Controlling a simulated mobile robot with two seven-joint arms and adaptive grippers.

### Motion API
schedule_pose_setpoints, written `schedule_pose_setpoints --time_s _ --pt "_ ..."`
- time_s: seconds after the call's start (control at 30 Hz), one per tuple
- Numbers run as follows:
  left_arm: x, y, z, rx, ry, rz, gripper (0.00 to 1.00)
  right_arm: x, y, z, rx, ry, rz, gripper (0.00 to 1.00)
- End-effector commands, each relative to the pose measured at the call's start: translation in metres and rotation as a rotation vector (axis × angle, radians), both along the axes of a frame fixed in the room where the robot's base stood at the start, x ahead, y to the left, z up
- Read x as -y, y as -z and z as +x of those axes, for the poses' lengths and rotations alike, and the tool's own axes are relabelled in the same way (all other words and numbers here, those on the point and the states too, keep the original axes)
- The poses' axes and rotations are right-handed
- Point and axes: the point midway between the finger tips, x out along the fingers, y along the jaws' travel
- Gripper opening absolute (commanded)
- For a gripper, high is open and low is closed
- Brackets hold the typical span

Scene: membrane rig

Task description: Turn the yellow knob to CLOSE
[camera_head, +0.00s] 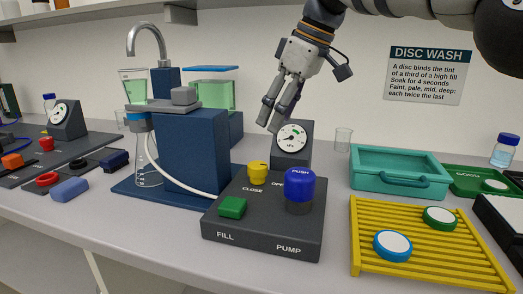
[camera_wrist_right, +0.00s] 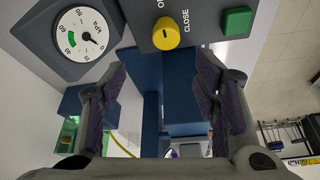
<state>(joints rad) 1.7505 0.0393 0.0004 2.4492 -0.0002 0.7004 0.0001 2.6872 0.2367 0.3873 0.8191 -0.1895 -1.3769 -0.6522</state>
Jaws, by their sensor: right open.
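The yellow knob (camera_head: 258,172) stands on the dark control box (camera_head: 262,241), between the printed words CLOSE and OPEN. Its dark pointer mark is small in the head view. In the right wrist view the yellow knob (camera_wrist_right: 166,34) shows a short dark line, with CLOSE printed beside it and part of another word above. My right gripper (camera_head: 270,118) is open and empty, above and behind the box near the gauge. In its wrist view the fingers (camera_wrist_right: 168,85) are spread, and the knob lies beyond the tips, apart from them. My left gripper is not in view.
A green FILL button (camera_head: 232,207) and a blue PUSH pump button (camera_head: 299,184) flank the knob. A pressure gauge (camera_head: 292,139) stands behind. A blue stand (camera_head: 193,150) with flask and hose is at left. A yellow rack (camera_head: 425,262) with discs and a teal tray (camera_head: 400,188) are at right.

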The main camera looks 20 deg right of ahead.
Motion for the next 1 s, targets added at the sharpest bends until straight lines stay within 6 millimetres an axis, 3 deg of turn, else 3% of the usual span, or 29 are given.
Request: schedule_pose_setpoints --time_s 0.33,0.5,0.87,1.0 --pt "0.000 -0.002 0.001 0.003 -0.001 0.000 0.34 -0.021 0.075 0.021 -0.004 -0.001 0.000 0.56" --pt "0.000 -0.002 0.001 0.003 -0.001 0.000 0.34 -0.029 0.101 0.029 -0.003 0.000 0.000 0.56" --pt "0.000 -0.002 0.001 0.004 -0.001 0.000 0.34 -0.031 0.109 0.032 0.001 0.000 0.001 0.56" --pt "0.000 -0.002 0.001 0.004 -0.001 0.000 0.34 -0.031 0.109 0.032 0.000 0.000 0.000 0.24"
